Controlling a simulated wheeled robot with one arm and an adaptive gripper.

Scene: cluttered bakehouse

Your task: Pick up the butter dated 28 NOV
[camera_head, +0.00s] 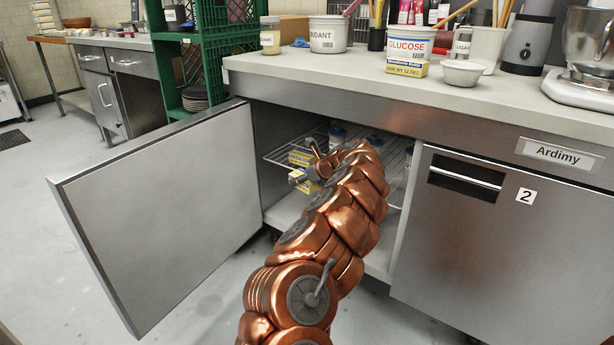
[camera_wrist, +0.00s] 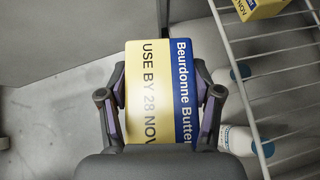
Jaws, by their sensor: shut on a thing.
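A butter block (camera_wrist: 152,70) in yellow and blue wrapping fills the middle of the wrist view. Its label reads "USE BY 28 NOV" and "Beurdonne Butter". My gripper (camera_wrist: 160,95) is shut on it, one finger against each side. In the head view my arm reaches into the open cupboard, and my gripper (camera_head: 308,177) is at the front of the wire shelf, partly hidden by the arm. A second yellow butter (camera_wrist: 262,6) sits on the shelf in the wrist view, its date cut off and uncertain. Another butter (camera_head: 407,68) on the counter reads 12 DEC.
The wire shelf (camera_wrist: 270,50) runs close to the right of the held butter. White bottles with blue caps (camera_wrist: 237,140) stand at that side. The cupboard door (camera_head: 150,215) is swung open to the left. Glucose tub (camera_head: 410,45) and bowl (camera_head: 462,73) stand on the counter.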

